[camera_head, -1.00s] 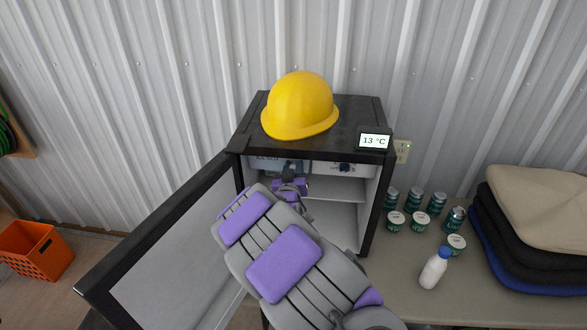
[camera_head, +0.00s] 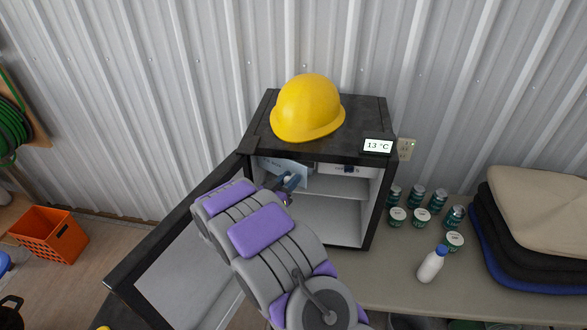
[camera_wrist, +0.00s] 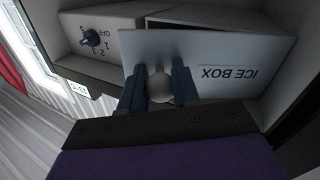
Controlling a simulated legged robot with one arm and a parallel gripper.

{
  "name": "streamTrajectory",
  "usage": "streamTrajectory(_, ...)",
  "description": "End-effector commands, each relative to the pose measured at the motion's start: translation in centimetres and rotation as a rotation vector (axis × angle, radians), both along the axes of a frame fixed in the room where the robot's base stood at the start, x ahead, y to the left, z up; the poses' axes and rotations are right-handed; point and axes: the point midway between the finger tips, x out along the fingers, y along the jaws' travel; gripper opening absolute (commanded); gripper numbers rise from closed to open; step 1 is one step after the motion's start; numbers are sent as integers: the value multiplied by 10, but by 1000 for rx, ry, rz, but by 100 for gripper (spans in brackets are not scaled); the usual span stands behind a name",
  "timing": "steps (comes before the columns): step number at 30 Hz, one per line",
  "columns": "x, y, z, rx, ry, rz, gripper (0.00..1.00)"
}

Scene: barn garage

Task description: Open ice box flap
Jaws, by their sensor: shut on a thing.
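The ice box flap (camera_wrist: 225,60) is a pale panel lettered "ICE BOX", upside down in the wrist view. In the head view the flap (camera_head: 290,170) is tilted out from the upper left of the small open fridge (camera_head: 376,175). My gripper (camera_wrist: 160,90) is at the flap, its two dark fingers shut on the round pale knob (camera_wrist: 160,88). In the head view my gripper (camera_head: 287,184) is inside the fridge opening, partly hidden behind my arm. The ice box interior shows only partly behind the flap.
The black-framed fridge door (camera_head: 190,265) stands open to the left of my arm. A temperature dial (camera_wrist: 91,38) sits beside the flap. A yellow helmet (camera_head: 308,108) rests on top. Jars (camera_head: 398,216), a bottle (camera_head: 431,264) and folded cloths (camera_head: 535,225) are on the table at right.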

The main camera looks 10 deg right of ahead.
Motion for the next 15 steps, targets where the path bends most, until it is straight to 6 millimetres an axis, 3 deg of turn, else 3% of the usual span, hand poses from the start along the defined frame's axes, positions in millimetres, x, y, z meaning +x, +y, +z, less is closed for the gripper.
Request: streamTrajectory(15,-5,12,1,-1,-3,-75,0)
